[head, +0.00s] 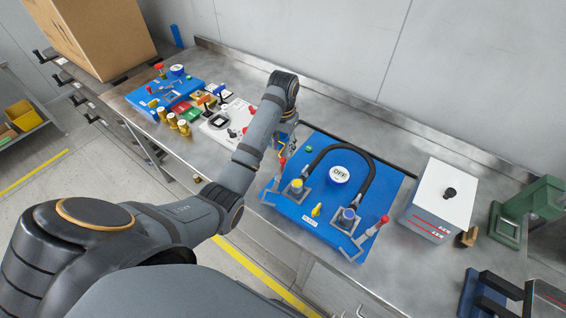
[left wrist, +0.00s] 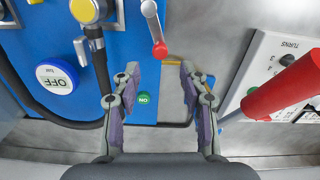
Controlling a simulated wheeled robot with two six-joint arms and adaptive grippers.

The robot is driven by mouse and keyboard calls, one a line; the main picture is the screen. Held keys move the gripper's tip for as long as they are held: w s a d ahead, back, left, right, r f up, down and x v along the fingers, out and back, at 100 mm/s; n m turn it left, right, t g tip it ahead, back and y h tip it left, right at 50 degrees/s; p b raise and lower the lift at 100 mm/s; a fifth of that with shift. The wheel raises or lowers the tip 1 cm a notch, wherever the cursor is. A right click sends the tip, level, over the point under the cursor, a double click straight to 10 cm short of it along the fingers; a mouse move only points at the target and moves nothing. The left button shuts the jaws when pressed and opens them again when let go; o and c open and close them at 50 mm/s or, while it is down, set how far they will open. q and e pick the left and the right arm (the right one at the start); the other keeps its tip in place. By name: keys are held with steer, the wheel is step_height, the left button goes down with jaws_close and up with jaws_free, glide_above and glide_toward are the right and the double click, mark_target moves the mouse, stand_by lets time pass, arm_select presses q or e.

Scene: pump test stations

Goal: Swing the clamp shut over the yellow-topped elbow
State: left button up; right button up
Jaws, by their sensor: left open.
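The yellow-topped elbow (head: 297,184) sits at the left of the blue pump board (head: 325,235), on one end of a black hose. Its yellow top also shows at the top left of the left wrist view (left wrist: 84,10). The clamp's red handle (head: 282,163) stands beside the elbow; in the left wrist view the handle (left wrist: 160,48) and its metal arm lie to the right of the elbow, not over its top. My left gripper (head: 287,138) is open and empty. In the left wrist view its fingertips (left wrist: 160,66) are on either side of, and just short of, the handle's end.
A blue-topped elbow (head: 348,214) with another red-handled clamp (head: 384,219) is on the same board. An OFF dial (head: 340,174) and green ON button (left wrist: 143,98) are near. A white panel (left wrist: 285,65) with a large red handle (left wrist: 284,86) stands close on the right.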

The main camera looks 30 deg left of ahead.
mark_target(283, 159)
arm_select(q)
step_height(283, 159, down, 6)
steer(key=b, duration=0.3)
steer(key=shift+r, duration=0.1)
arm_select(e)
step_height(283, 159, down, 5)
steer(key=shift+r, duration=0.1)
arm_select(q)
steer(key=shift+c, duration=0.2)
jaws_close()
